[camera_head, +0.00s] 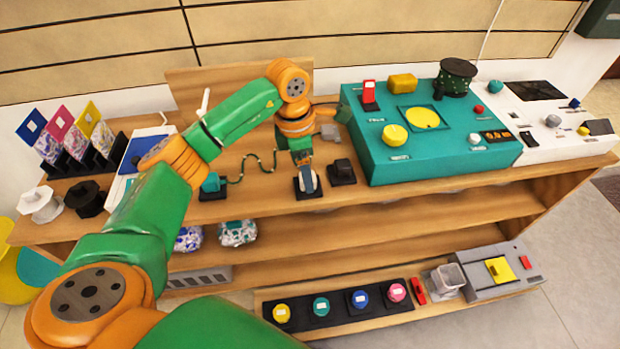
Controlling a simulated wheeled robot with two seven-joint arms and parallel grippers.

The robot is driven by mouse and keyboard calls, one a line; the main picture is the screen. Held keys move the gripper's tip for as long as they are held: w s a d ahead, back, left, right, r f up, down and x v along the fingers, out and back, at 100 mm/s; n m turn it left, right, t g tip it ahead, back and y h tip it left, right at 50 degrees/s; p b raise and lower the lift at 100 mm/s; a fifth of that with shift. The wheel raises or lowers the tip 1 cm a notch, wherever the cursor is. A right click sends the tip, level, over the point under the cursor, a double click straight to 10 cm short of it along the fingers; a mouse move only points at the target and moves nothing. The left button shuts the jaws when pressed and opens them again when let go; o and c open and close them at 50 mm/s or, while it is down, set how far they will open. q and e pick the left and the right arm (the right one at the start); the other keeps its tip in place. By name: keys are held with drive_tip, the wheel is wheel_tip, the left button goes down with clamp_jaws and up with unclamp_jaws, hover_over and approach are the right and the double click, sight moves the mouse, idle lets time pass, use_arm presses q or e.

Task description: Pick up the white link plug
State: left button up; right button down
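A pale white-grey plug (309,182) sits on a small black base on the wooden shelf top (262,200), near its front edge. My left gripper (304,165) points down directly over it, at or just above its top. The fingers are small and partly merged with the plug, so I cannot tell whether they touch it or are closed on it. My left arm reaches in from the lower left and hides part of the shelf. My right gripper is not in view.
A black plug on a base (342,170) stands close to the right, and a teal plug (211,184) with a curly cable to the left. A large teal console (440,150) stands farther right. A small grey block (329,131) lies behind the gripper.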

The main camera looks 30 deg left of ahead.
use_arm(q)
drive_tip(key=f, duration=0.3)
drive_tip(key=shift+w+d, duration=0.1)
drive_tip(key=shift+w, duration=0.15)
drive_tip(key=shift+r, duration=0.15)
clamp_jaws()
